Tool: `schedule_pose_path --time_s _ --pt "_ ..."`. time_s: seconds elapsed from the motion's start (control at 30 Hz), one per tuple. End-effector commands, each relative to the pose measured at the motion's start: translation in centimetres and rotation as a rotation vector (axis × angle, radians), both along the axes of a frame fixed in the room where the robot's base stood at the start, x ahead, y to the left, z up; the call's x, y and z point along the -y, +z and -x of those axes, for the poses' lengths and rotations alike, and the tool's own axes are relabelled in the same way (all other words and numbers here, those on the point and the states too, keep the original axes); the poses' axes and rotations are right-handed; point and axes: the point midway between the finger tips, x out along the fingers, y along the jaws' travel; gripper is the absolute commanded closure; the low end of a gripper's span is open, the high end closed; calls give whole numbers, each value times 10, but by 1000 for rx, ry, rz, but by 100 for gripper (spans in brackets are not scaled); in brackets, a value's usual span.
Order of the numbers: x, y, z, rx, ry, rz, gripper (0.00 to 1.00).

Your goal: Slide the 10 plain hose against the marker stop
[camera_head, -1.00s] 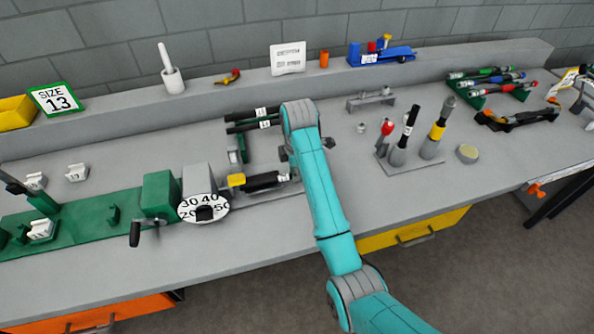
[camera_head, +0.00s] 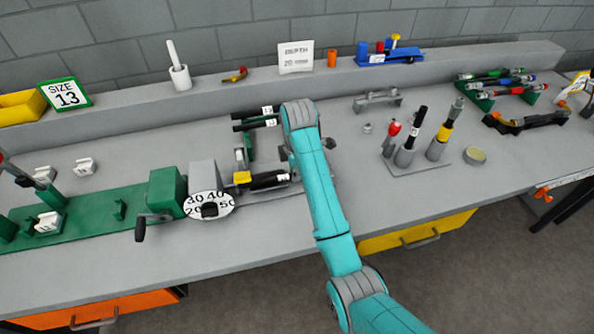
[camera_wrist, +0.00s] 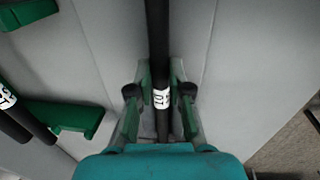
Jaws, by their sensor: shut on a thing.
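The black hose (camera_head: 266,181) lies level on a grey rail right of the dial, with a white label near my gripper. In the wrist view the hose (camera_wrist: 156,40) runs between my fingers; its label is partly blurred. My gripper (camera_wrist: 160,93) is shut on the hose, one finger on each side. In the head view my arm hides most of the gripper. A yellow block (camera_head: 242,178), seemingly the marker stop, is at the hose's left end. I cannot tell whether they touch. The dial (camera_head: 210,205) stands left of it.
Two black labelled hoses (camera_head: 255,124) lie on a green holder behind. A green base (camera_head: 100,212) with a crank is at left. Upright tools (camera_head: 438,135) stand on a plate at right. The bench front between is clear.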

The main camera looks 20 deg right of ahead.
Motion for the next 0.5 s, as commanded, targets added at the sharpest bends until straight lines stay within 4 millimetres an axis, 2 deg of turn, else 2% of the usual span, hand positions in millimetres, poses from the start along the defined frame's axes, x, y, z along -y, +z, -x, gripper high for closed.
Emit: schedule_pose_path --time_s 0.03,0.07,0.17,0.5 --pt "-1 0 0 1 0 0 100" --pt "-1 0 0 1 0 0 79" --pt "-1 0 0 1 0 0 54" --pt "0 0 0 0 0 0 52"
